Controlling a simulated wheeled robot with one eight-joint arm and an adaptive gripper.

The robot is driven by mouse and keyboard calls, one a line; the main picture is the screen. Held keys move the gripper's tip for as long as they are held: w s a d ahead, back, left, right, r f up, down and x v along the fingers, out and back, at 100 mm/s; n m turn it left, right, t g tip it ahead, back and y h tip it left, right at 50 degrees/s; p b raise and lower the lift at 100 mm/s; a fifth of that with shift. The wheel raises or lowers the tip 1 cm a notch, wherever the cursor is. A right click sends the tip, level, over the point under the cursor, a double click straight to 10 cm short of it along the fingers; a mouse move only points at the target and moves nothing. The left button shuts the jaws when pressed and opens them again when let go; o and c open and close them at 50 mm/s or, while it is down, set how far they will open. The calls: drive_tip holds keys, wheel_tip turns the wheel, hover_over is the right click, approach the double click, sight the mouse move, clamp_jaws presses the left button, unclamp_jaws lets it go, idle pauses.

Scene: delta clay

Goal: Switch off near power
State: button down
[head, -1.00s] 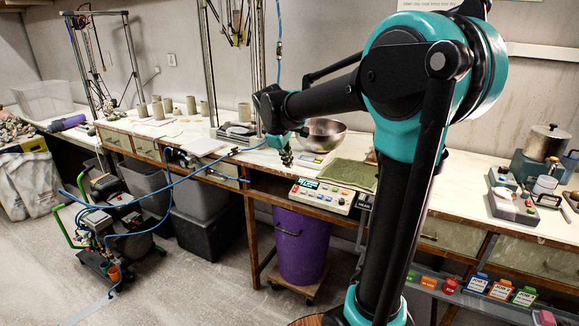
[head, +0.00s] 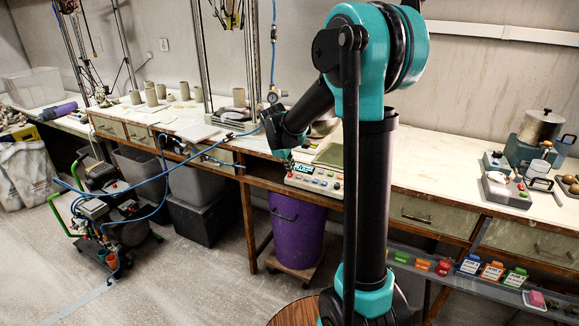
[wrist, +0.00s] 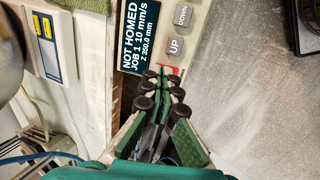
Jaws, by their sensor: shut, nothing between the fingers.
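A beige control panel (head: 312,181) with a dark display and coloured buttons sits at the front edge of the bench in the head view. In the wrist view its display (wrist: 138,36) reads "NOT HOMED, JOB 1", beside grey UP (wrist: 174,47) and DOWN (wrist: 183,16) buttons. A small red part (wrist: 166,70) shows right at my fingertips, mostly covered by them; I cannot tell whether it is a switch or its position. My gripper (wrist: 167,82) is shut and empty, its tips over the panel's lower edge. I cannot tell whether they touch. In the head view my gripper (head: 288,166) is at the panel's left end.
A purple bin (head: 297,232) stands below the panel. A green mat (head: 329,155) lies behind it. A blue hose (head: 150,180) crosses to the left. Another device with knobs (head: 506,190) sits on the right of the bench.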

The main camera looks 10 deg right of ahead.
drive_tip(key=shift+w+d+f, duration=0.15)
drive_tip(key=shift+f, duration=0.05)
idle(0.5)
drive_tip(key=shift+s+a+f, duration=0.25)
drive_tip(key=shift+s+a, duration=0.2)
drive_tip(key=shift+s, duration=0.15)
drive_tip(key=shift+a+r, duration=0.1)
drive_tip(key=shift+r, duration=0.15)
drive_tip(key=v, duration=1.3)
drive_tip(key=shift+s+r, duration=0.2)
drive_tip(key=shift+r, duration=0.05)
